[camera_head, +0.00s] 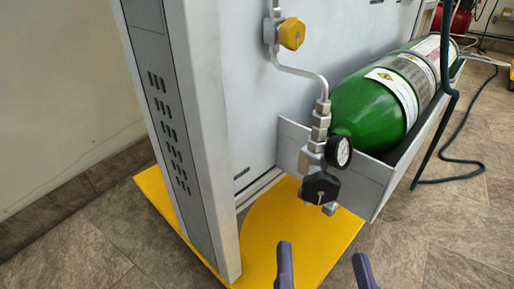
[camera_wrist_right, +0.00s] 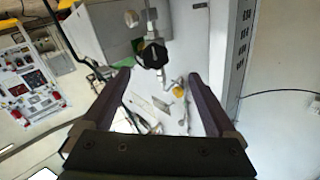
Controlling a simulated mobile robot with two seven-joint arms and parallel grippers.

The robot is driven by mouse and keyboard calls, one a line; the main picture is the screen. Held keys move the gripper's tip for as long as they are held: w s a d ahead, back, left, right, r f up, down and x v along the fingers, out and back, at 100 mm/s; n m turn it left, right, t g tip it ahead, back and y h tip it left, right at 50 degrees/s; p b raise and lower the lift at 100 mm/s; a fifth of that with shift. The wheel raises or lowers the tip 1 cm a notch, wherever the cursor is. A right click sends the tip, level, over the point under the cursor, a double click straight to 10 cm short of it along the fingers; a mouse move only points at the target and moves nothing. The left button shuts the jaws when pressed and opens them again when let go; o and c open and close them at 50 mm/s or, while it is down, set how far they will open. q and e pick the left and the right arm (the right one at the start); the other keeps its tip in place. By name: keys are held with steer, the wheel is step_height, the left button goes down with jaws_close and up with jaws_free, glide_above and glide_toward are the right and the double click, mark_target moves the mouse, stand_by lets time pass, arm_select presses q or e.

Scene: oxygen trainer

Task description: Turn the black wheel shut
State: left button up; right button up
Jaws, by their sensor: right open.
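The black wheel (camera_head: 320,188) sits at the lower end of the metal valve fitting, below the round gauge (camera_head: 338,151). In the right wrist view the black wheel (camera_wrist_right: 153,55) shows ahead, between the two fingers in the picture. My right gripper (camera_head: 322,262) is open and empty at the bottom of the head view, below the wheel and apart from it. It also fills the lower part of the right wrist view (camera_wrist_right: 160,84). My left gripper is not in view.
A green cylinder (camera_head: 366,108) lies in a grey tray (camera_head: 376,190) behind the fitting. A yellow knob (camera_head: 292,33) is higher on the pipe. A grey cabinet post (camera_head: 185,130) stands at left. A yellow base plate (camera_head: 290,232) and dark hose (camera_head: 447,180) lie near.

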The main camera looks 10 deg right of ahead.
mark_target(321, 194)
steer(key=w, duration=0.2)
steer(key=w+d+b, duration=0.1)
steer(key=w, duration=0.2)
steer(key=w+d+b, duration=0.1)
steer(key=w, duration=0.2)
steer(key=shift+d, duration=0.25)
steer(key=shift+w+d+r, duration=0.15)
steer(key=shift+w, duration=0.45)
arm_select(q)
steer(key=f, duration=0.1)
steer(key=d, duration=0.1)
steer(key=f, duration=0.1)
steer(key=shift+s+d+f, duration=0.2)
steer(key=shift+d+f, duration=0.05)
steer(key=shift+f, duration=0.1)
arm_select(e)
steer(key=shift+c, duration=1.4)
steer(key=c, duration=1.1)
